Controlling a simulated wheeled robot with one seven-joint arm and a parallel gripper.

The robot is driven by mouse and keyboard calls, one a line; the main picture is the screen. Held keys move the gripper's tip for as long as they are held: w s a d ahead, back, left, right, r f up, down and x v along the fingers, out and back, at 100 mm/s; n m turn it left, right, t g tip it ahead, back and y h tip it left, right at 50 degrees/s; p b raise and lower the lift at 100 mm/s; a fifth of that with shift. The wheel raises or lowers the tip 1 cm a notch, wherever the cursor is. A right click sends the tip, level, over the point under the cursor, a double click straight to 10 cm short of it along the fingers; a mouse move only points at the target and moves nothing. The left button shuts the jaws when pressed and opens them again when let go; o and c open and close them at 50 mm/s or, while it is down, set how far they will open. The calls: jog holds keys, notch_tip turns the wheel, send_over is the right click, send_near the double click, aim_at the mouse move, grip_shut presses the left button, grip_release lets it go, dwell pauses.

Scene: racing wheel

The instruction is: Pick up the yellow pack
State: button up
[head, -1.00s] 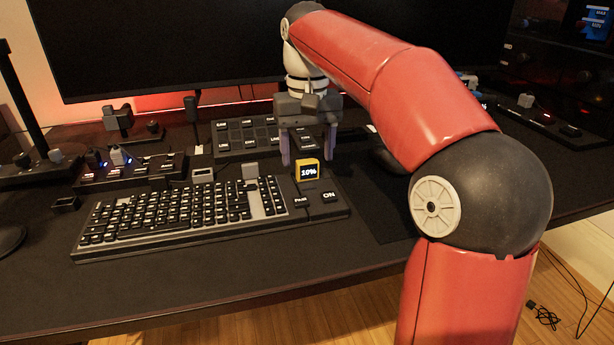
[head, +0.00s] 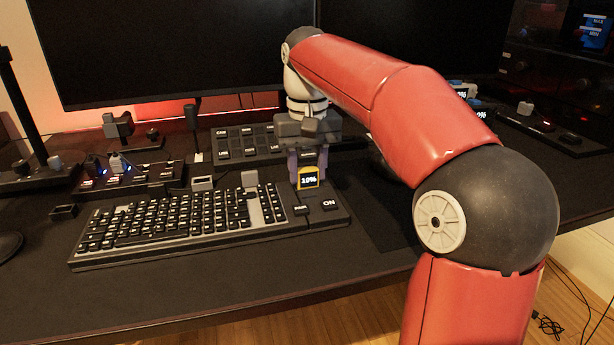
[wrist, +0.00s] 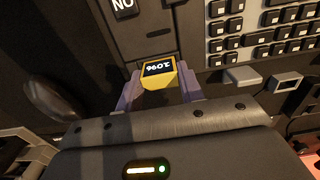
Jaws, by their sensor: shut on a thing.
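I cannot tell whether the pack's underside touches the keyboard.
The keyboard (head: 180,217) lies on the dark desk below and left of the pack. A button panel (head: 235,143) stands behind my gripper, with large monitors beyond. Small devices stand at the left (head: 118,165). The desk front (head: 200,285) is clear.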

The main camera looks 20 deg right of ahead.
aim_at(307, 169)
notch_tip(307, 169, up, 10)
jog(key=p, duration=0.3)
